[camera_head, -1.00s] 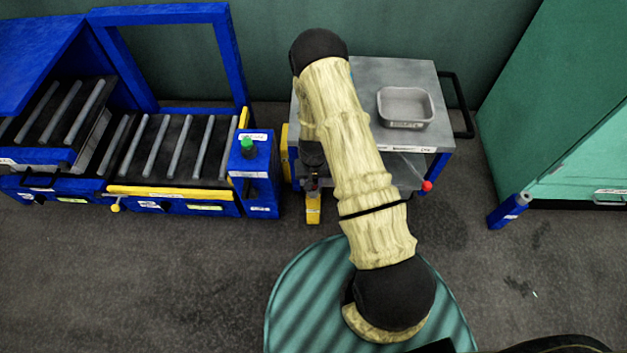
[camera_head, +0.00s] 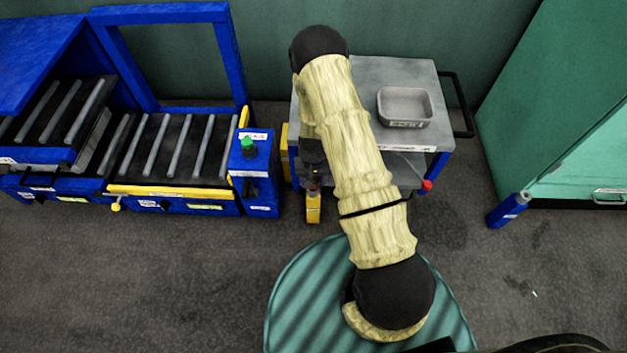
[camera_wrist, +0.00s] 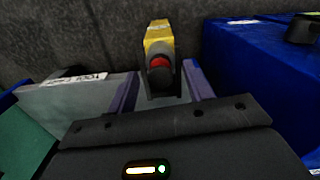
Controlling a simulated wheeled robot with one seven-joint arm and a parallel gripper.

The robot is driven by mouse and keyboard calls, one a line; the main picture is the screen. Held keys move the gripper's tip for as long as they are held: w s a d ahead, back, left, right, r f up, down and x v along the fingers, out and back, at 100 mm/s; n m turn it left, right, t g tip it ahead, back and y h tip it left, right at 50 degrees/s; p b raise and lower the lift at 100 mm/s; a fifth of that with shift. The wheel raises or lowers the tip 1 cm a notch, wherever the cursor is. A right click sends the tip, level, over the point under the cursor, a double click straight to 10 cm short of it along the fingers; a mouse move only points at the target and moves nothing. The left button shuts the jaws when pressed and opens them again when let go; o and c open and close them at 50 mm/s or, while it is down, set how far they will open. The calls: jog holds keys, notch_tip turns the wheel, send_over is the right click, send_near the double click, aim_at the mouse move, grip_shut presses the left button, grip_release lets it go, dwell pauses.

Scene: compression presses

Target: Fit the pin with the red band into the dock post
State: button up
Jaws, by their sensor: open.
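The dock post (camera_head: 313,210) is a yellow upright at floor level, left of the small cart. The pin with the red band (camera_head: 313,189) shows at the post's top, below my gripper (camera_head: 313,174). In the wrist view, the pin (camera_wrist: 159,68) has a dark end toward me and a red band, in line with the yellow post (camera_wrist: 158,33). My gripper (camera_wrist: 160,92) is open, with one finger on each side of the pin's dark end. How deep the pin sits in the post is hidden.
A grey cart (camera_head: 380,72) with a tray (camera_head: 405,107) stands behind my arm. A blue box with a green button (camera_head: 248,146) stands close to the post's left, beside a roller conveyor (camera_head: 165,150). The front-left floor is clear.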

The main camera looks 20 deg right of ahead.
notch_tip(320, 180, up, 16)
jog(key=p, duration=0.5)
jog(key=shift+r, duration=0.1)
dwell(0.6)
jog(key=s+r+n+t, duration=0.1)
jog(key=s+r, duration=0.6)
jog(key=r, duration=0.5)
jog(key=s+r+n+t, duration=0.1)
jog(key=s+r+t, duration=0.1)
jog(key=s+r, duration=0.8)
notch_tip(320, 180, up, 38)
jog(key=w+p, duration=0.2)
jog(key=p, duration=3.3)
jog(key=shift+w+f+p, duration=0.25)
jog(key=shift+w+p, duration=0.15)
